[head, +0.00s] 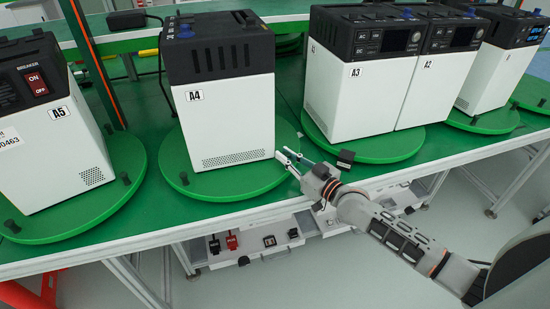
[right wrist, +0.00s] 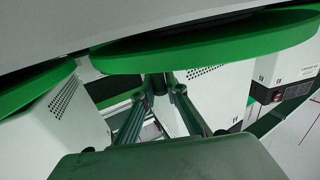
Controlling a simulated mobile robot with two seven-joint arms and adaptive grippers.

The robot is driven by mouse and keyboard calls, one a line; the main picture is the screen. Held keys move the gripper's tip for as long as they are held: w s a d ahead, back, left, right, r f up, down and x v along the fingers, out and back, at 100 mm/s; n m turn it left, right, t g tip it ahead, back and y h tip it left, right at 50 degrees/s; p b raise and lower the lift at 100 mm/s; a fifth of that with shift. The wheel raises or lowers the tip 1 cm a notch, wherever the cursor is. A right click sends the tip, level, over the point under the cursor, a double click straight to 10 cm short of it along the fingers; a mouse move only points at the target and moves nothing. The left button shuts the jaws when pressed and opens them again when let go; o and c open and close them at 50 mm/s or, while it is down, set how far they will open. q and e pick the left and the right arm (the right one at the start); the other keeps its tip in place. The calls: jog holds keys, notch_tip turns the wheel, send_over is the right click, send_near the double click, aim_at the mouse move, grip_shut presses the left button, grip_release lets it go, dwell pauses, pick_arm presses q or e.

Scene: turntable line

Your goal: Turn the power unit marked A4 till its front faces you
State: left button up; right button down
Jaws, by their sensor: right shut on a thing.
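The power unit marked A4 (head: 232,115) is a white box with a black top, upright on a round green turntable (head: 255,182). The side towards me has the A4 label, a slotted black top and a vent grille low down. No display panel shows on it. My right gripper (head: 284,157) is at the turntable's right rim, beside the unit's lower right corner. In the right wrist view its fingers (right wrist: 168,88) close on a small black peg (right wrist: 158,82) at the rim of the green turntable (right wrist: 205,42). My left gripper is not in view.
Unit A5 (head: 50,130) stands on its own turntable at the left. A shelf with red and black parts (head: 232,242) hangs under the green table.

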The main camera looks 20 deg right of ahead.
jog(key=shift+s+a, duration=0.1)
jog(key=shift+a, duration=0.05)
jog(key=c, duration=2)
grip_release()
jog(key=shift+s, duration=0.1)
jog(key=v, duration=1.2)
